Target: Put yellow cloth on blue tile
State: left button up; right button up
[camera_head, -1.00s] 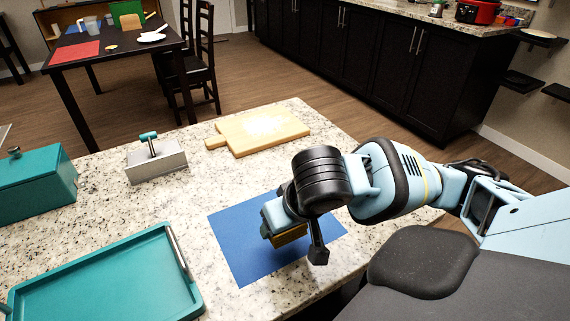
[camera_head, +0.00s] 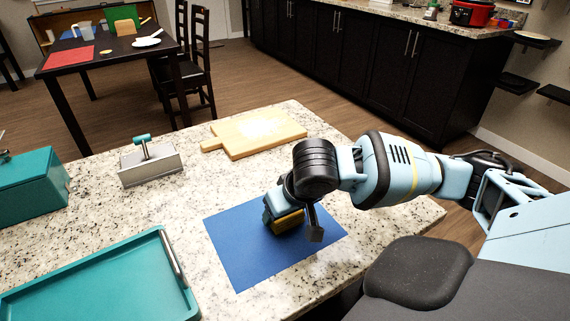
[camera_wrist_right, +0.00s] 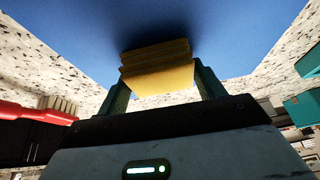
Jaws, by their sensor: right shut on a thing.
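The blue tile (camera_head: 240,251) lies flat on the granite counter in the head view; it also fills the upper part of the right wrist view (camera_wrist_right: 150,22). The yellow cloth (camera_head: 288,222) is a folded stack, partly hidden by my right gripper in the head view. In the right wrist view the cloth (camera_wrist_right: 157,68) sits between the two teal fingers. My right gripper (camera_head: 283,219) is shut on it, over the tile. The cloth is at or very close to the tile; I cannot tell for sure if it touches. My left gripper is not in view.
A teal tray (camera_head: 95,274) lies at the counter's left front. A teal box (camera_head: 32,184), a grey block with a teal handle (camera_head: 150,165) and a wooden cutting board (camera_head: 250,134) stand behind. Bare counter (camera_head: 170,215) lies left of the tile.

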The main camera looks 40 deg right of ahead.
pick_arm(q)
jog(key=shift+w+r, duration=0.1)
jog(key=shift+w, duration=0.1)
pick_arm(e)
jog(key=o, duration=0.9)
pick_arm(q)
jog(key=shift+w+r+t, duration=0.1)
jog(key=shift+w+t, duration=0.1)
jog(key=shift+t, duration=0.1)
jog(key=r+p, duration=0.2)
jog(key=p, duration=0.1)
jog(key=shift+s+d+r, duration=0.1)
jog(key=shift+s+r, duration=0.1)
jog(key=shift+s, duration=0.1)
pick_arm(e)
jog(key=v, duration=1.2)
jog(key=shift+w+r, duration=0.1)
